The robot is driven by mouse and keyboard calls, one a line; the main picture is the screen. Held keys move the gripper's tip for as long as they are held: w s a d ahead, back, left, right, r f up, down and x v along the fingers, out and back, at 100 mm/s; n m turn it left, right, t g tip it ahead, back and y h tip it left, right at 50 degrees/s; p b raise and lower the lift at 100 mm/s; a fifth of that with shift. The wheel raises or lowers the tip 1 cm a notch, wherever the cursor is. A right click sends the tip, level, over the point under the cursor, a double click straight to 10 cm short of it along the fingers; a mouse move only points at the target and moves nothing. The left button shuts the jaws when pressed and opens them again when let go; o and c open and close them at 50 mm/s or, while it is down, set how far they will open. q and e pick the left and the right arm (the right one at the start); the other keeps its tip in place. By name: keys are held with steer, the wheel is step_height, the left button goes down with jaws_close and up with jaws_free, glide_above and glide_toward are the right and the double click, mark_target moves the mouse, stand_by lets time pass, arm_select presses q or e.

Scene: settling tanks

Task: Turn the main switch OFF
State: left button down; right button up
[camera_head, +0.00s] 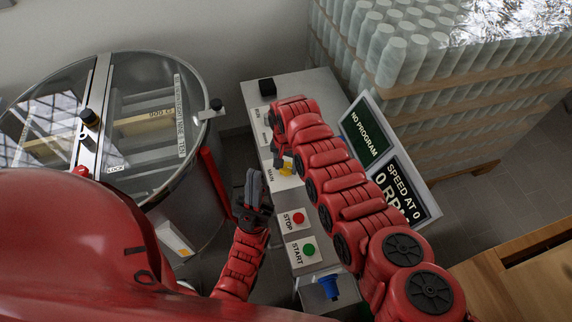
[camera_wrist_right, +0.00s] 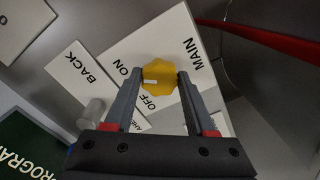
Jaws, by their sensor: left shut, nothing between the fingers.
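The main switch is a yellow knob (camera_wrist_right: 159,76) on a white plate (camera_wrist_right: 125,45) marked MAIN, ON and OFF. Its pale pointer mark faces left, between the ON and OFF labels. My right gripper (camera_wrist_right: 160,77) has one fingertip on each side of the knob, and both appear to touch it. In the head view the knob (camera_head: 287,167) is partly hidden by my right gripper (camera_head: 283,160). My left gripper (camera_head: 257,177) is shut and empty, left of the panel and apart from it.
Below MAIN on the panel are a red STOP button (camera_head: 298,218), a green START button (camera_head: 308,250) and a blue knob (camera_head: 328,287). Displays (camera_head: 366,131) stand right of my right arm. A glass-topped tank (camera_head: 150,110) is at left. Stacked bottles (camera_head: 400,60) stand behind.

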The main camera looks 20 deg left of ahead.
jaws_close()
steer(key=n+b, duration=0.2)
steer(key=n, duration=0.1)
steer(key=shift+w+n, duration=0.1)
steer(key=shift+n, duration=0.3)
steer(key=n+b, duration=0.2)
steer(key=n, duration=0.1)
steer(key=shift+d+f+n, duration=0.1)
steer(key=shift+n, duration=0.3)
steer(key=n+b, duration=0.4)
steer(key=shift+n, duration=0.4)
steer(key=shift+w+n+b, duration=0.1)
steer(key=shift+n+b, duration=0.7)
steer(key=shift+b, duration=0.15)
steer(key=shift+r, duration=0.2)
